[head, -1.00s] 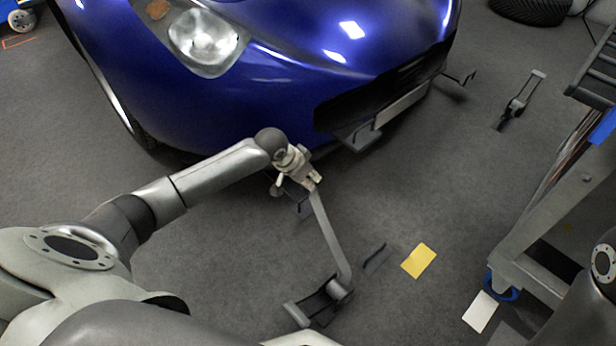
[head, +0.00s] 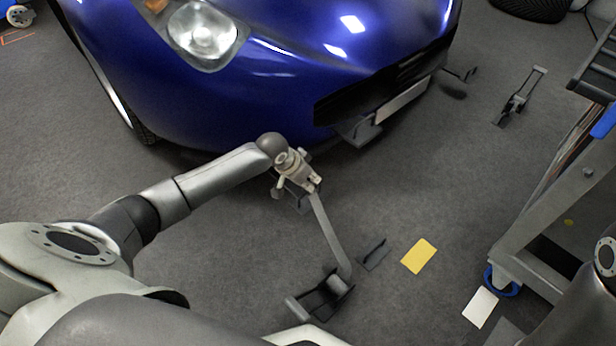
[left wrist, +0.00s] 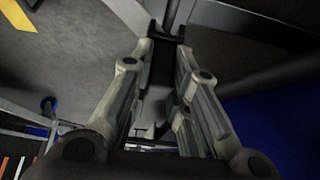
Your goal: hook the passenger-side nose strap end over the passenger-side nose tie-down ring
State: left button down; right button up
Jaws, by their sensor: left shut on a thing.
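My left gripper (head: 316,183) is shut on the upper end of a grey strap (head: 329,232), low in front of the blue car's nose. The strap runs down to a dark ratchet base (head: 326,298) on the floor. In the left wrist view, the fingers of my left gripper (left wrist: 166,45) close around a dark piece, the strap end (left wrist: 163,68). A dark bracket (head: 358,132) juts out under the car's bumper, up and right of the gripper and apart from it. I cannot tell whether a ring is on it. My right gripper is out of view.
The blue car (head: 290,80) fills the upper middle. Another strap base (head: 518,98) stands on the floor at right, near a thin fitting (head: 464,74) on the bumper. A yellow card (head: 419,256) and white card (head: 480,307) lie near a wheeled cart (head: 545,200).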

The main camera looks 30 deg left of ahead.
pick_arm(q)
jog(key=shift+f, duration=0.25)
jog(key=c, duration=1.3)
grip_release()
jog(key=v, duration=1.2)
